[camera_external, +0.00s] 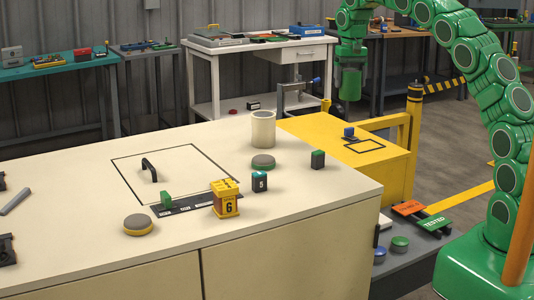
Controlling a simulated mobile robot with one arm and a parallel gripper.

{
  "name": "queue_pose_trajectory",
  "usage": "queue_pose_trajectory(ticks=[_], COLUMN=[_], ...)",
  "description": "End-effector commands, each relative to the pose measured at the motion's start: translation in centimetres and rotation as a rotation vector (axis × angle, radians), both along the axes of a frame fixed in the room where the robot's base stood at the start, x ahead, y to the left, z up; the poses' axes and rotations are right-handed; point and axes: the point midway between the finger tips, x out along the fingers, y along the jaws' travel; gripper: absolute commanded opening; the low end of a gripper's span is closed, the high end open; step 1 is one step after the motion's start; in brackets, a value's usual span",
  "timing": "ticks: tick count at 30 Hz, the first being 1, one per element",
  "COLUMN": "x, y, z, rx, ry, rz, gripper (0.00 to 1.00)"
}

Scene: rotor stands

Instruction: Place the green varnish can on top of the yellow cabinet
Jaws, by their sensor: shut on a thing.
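The yellow cabinet (388,170) stands behind the right end of the cream counter, with a black outlined rectangle on its top. My gripper (350,67) points down, high in the picture and above the back part of the yellow cabinet in this view. It is shut on a green cylinder, which looks like the green varnish can (350,85). The can hangs upright and clear of the cabinet top. The fingers are small and hard to tell apart from the can.
The cream counter (80,215) holds a pale cylinder (263,128), several small blocks and round pieces. A grey vise (295,95) stands behind.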

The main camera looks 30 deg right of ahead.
Motion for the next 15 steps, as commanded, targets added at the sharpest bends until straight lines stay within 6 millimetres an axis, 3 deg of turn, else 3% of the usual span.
queue_pose_trajectory(ticks=[8,11,15], x=[0.2,0.5,1.6], y=[-0.5,-1.1,-3.1], z=[0.1,-1.0,-4.1], rx=[0.001,0.003,0.004], ry=[0.001,0.003,0.004], rz=[0.006,-0.015,-0.081], gripper=[0.26,0.26,0.26])
